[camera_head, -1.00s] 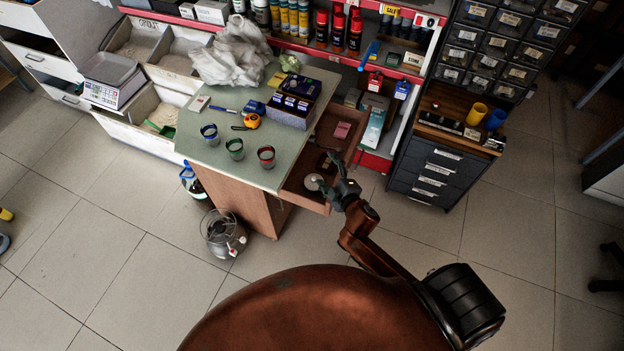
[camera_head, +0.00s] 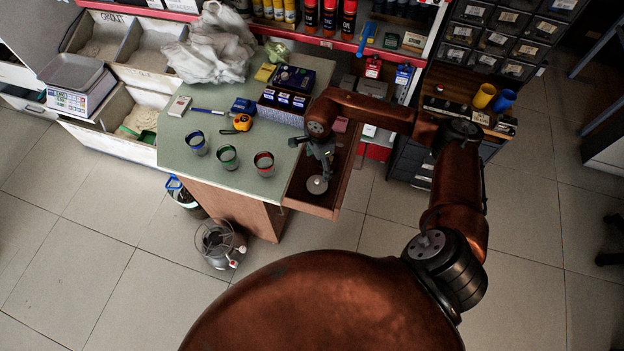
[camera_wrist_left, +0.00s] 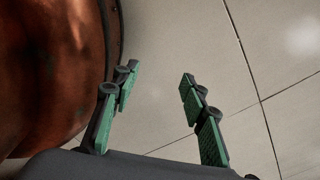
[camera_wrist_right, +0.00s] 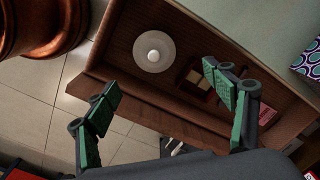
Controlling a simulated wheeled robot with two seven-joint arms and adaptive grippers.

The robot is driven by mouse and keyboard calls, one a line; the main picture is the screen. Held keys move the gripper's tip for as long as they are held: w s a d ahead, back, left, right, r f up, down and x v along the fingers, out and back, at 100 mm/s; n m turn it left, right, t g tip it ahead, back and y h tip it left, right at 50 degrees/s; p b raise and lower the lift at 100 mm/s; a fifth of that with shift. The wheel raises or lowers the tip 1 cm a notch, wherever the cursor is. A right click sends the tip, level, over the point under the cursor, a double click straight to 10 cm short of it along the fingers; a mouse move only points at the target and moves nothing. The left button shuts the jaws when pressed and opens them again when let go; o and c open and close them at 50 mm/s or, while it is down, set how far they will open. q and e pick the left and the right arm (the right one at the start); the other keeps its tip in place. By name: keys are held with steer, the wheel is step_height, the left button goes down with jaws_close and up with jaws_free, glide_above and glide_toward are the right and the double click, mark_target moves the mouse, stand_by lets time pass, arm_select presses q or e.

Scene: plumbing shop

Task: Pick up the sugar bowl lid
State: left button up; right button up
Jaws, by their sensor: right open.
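The sugar bowl lid, a round pale disc with a small knob (camera_head: 317,185), lies in the open wooden drawer near its front end. It also shows whole in the right wrist view (camera_wrist_right: 154,51), knob facing the camera. My right gripper (camera_head: 312,158) is over the drawer, just behind the lid in the head view. In the right wrist view its fingers (camera_wrist_right: 163,80) are spread and empty, with the lid beyond them and apart from them. My left gripper (camera_wrist_left: 160,75) is open and empty above the tiled floor, beside my own body; it is not in the head view.
The drawer (camera_wrist_right: 190,112) has raised walls around the lid. A dark-framed item (camera_wrist_right: 199,82) and a pink box (camera_wrist_right: 265,112) lie in it. A wire-guarded heater (camera_head: 217,243) stands on the floor.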

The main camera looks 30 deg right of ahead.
mark_target(318, 181)
steer(key=f, duration=0.3)
steer(key=shift+s+f+b, duration=0.2)
steer(key=shift+b, duration=0.2)
steer(key=shift+f+b, duration=0.35)
steer(key=shift+f, duration=0.15)
steer(key=shift+s+f, duration=0.1)
steer(key=shift+f, duration=1.05)
steer(key=f+b, duration=0.1)
steer(key=f, duration=0.4)
steer(key=shift+a, duration=0.2)
arm_select(q)
steer(key=shift+g, duration=0.3)
steer(key=s+f, duration=0.1)
steer(key=f, duration=0.1)
steer(key=s+f, duration=0.1)
steer(key=f, duration=0.1)
steer(key=shift+s, duration=0.3)
arm_select(e)
steer(key=shift+c, duration=0.3)
arm_select(q)
steer(key=shift+s, duration=0.1)
arm_select(e)
steer(key=shift+s, duration=0.1)
steer(key=c, duration=1.2)
steer(key=shift+c, duration=0.2)
